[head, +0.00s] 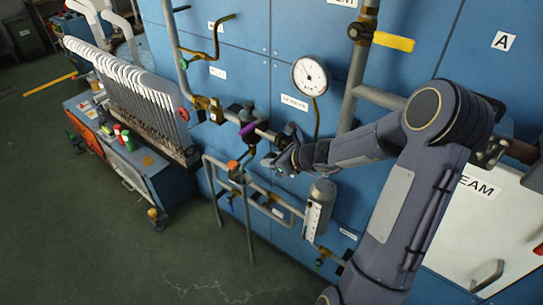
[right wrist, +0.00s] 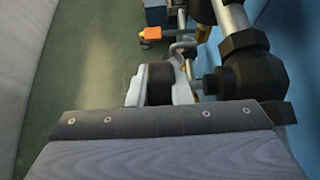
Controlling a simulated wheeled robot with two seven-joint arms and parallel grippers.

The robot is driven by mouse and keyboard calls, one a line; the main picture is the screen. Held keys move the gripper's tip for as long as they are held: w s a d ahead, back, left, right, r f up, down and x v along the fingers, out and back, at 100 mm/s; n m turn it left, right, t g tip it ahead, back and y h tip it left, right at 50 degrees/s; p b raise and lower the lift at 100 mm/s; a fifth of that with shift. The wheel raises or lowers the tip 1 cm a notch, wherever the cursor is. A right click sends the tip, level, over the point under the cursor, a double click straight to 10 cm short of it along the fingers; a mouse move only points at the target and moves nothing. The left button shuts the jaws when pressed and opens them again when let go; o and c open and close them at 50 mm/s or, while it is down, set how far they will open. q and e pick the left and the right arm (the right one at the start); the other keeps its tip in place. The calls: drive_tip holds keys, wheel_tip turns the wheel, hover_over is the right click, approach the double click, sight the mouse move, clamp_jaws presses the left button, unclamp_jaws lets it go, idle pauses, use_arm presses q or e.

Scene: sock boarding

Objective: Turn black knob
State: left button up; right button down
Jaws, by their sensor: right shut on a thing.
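My right arm reaches in from the right in the head view, and its gripper (head: 281,161) is at the pipework in front of the blue panel. In the right wrist view the black knob (right wrist: 160,82) sits between the two pale fingers, which are shut on it from both sides. In the head view the knob is small and mostly hidden by the gripper, so its angle cannot be told. My left gripper is in neither view.
A purple fitting (head: 248,128) and an orange handle (head: 233,165) are close to the gripper. A round gauge (head: 309,76) and a yellow lever (head: 393,41) are above. The floor (head: 120,245) is clear.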

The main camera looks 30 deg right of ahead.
drive_tip(key=c, duration=1.3)
unclamp_jaws()
drive_tip(key=v, duration=0.7)
drive_tip(key=shift+s+d+r+p, duration=0.2)
drive_tip(key=shift+s+p, duration=0.1)
drive_tip(key=shift+p, duration=0.1)
